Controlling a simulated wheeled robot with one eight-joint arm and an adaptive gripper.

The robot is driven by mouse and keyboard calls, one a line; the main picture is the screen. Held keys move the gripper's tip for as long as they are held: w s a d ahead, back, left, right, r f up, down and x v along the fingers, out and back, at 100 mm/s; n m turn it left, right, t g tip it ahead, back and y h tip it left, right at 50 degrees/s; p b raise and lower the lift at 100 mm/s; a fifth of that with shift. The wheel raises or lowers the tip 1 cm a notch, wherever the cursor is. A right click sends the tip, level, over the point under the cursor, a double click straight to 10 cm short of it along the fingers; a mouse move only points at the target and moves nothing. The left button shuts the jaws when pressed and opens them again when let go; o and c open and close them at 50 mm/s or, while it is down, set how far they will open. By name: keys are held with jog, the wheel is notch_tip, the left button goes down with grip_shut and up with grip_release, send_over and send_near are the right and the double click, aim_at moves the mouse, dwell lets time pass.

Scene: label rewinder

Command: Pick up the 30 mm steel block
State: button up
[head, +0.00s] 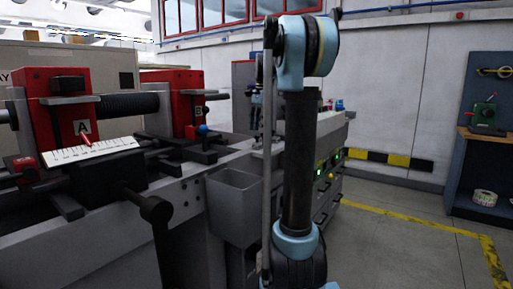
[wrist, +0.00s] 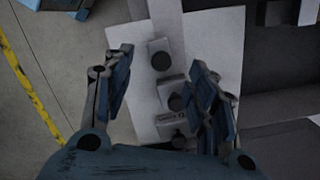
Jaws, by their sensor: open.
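Three small grey steel blocks stand in a row on a pale sheet or plate (wrist: 210,35) in the wrist view: a far block (wrist: 159,46), a middle block (wrist: 170,87) and a near block (wrist: 168,122). Each shows a dark round spot. I cannot tell which is the 30 mm one. My gripper (wrist: 162,58) is open and empty, its fingers on either side of the row as seen from above. The right finger partly overlaps the view of the middle and near blocks. I cannot tell its height over them. The head view shows neither the blocks nor the fingers.
The label rewinder has red stands A (head: 62,105) and B (head: 180,100), a white scale (head: 90,150) and a projecting dark knob (head: 155,209). A grey bin (head: 233,205) hangs at its side. Floor right of my arm is open, with a yellow line (head: 440,228).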

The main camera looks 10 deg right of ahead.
aim_at(257, 139)
jog(key=shift+s+a+f, duration=0.1)
jog(key=shift+a+f, duration=0.1)
jog(key=shift+f, duration=1.6)
jog(key=shift+s+a+f, duration=0.1)
jog(key=shift+a+f, duration=0.1)
jog(key=shift+f, duration=1.55)
jog(key=shift+w, duration=0.1)
jog(key=shift+c, duration=0.4)
grip_shut()
